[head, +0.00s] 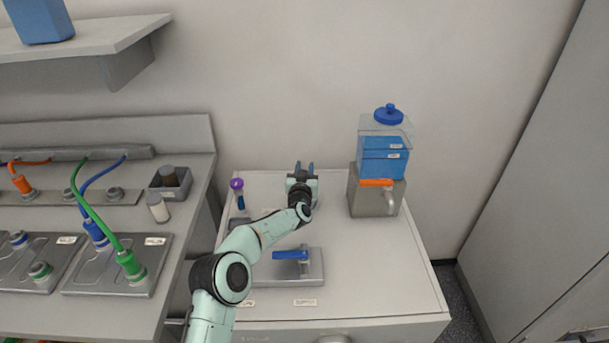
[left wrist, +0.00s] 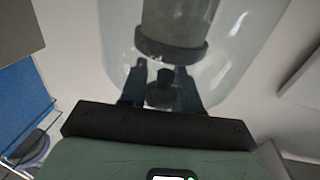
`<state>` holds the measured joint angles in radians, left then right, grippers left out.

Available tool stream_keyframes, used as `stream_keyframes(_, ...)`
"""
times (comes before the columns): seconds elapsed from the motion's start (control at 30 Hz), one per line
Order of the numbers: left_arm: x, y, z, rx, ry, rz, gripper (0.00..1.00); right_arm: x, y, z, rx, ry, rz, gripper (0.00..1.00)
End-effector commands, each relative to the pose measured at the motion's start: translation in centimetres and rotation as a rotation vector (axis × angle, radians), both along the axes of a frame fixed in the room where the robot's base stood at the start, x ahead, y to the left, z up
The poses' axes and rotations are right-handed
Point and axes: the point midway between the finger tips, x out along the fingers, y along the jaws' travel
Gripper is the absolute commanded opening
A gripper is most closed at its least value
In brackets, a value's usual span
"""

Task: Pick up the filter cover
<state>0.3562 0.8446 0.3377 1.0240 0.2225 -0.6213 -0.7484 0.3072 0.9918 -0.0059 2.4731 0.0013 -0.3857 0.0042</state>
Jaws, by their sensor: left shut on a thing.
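My left gripper (head: 304,167) reaches over the back of the white cabinet top, close to the wall. In the left wrist view its two dark fingers (left wrist: 160,85) are shut on a small dark knob (left wrist: 160,97). The knob is at the near end of a clear, rounded shell, which I take to be the filter cover (left wrist: 117,50). A dark grey cylinder (left wrist: 175,22) shows through or inside the shell. In the head view I cannot make out the clear shell. Whether the cover is lifted or seated cannot be told. My right gripper is not in view.
A blue-filled tank (head: 383,155) with a blue lid and orange-handled tap stands right of my gripper. A plate with a blue lever (head: 290,255) lies in front. A purple-topped item (head: 237,184) stands left. The cabinet's front right is clear (head: 385,270).

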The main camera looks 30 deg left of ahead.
Motion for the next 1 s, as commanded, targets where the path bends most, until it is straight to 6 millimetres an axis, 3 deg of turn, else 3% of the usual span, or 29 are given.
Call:
stream_keyframes(0.27,0.0,0.0,4.6,0.003,-0.006,0.001,0.00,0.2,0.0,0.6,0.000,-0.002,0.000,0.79)
stream_keyframes(0.7,0.1,-0.1,16.3,0.002,-0.006,-0.001,0.00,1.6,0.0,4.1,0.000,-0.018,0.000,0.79)
stream_keyframes(0.9,0.0,0.0,19.0,0.001,-0.003,0.001,0.00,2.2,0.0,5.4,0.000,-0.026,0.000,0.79)
stream_keyframes(1.0,0.2,0.2,18.5,0.001,0.009,0.010,0.00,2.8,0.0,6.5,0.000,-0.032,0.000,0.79)
